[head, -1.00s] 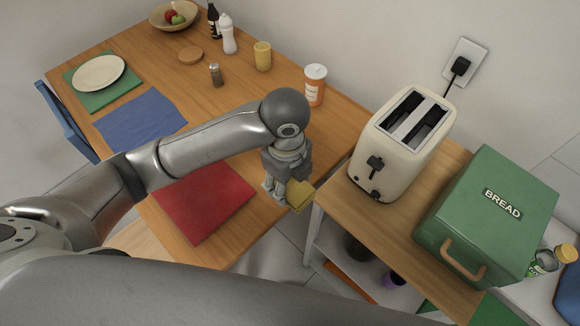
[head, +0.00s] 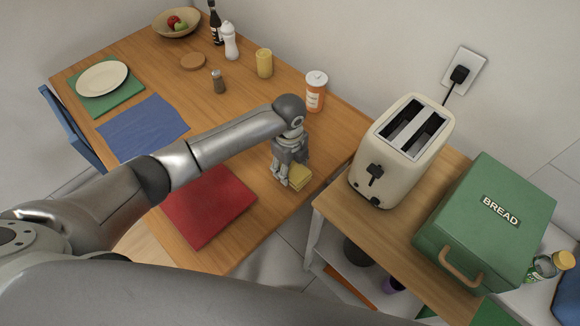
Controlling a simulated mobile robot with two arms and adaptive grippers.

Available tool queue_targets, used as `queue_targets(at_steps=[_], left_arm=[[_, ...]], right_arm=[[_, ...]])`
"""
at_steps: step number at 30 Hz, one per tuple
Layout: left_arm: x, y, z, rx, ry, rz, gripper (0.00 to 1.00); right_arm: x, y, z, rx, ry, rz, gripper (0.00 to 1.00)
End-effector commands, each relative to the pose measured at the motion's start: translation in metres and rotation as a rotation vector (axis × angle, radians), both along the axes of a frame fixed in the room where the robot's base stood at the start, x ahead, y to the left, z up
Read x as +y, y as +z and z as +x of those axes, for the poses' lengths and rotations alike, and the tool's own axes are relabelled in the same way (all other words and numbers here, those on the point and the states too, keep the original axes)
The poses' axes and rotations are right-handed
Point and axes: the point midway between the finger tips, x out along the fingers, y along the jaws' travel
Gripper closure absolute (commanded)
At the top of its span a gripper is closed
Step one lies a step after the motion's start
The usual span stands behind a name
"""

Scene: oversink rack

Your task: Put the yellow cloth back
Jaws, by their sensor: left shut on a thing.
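The yellow cloth (head: 300,178) looks like a small folded pad. My left gripper (head: 288,183) is shut on it, close over the right edge of the wooden table (head: 230,125), beside the red placemat (head: 208,205). The fingers partly hide the cloth. I cannot tell whether the cloth touches the tabletop. My right gripper is not in view.
A cream toaster (head: 402,150) and a green bread box (head: 485,225) stand on a wooden-topped shelf unit (head: 335,208) at the right. An orange-labelled jar (head: 315,92) stands behind the gripper. A blue placemat (head: 143,126) lies left of my arm.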

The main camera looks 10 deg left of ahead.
Motion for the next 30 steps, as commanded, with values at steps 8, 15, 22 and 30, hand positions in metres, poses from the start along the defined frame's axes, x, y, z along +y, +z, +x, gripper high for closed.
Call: queue_targets(at_steps=[8,15,22,30], left_arm=[[0.0,-0.011,0.001,-0.002,0.001,0.0,0.66],[0.0,-0.015,0.0,-0.002,0.001,0.0,0.46],[0.0,-0.014,0.0,-0.002,0.001,0.0,0.26],[0.0,-0.012,0.001,-0.002,0.001,0.0,0.26]], right_arm=[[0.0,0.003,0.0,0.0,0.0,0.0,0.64],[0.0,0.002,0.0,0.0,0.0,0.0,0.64],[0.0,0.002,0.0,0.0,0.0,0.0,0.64],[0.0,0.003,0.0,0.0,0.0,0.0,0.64]])
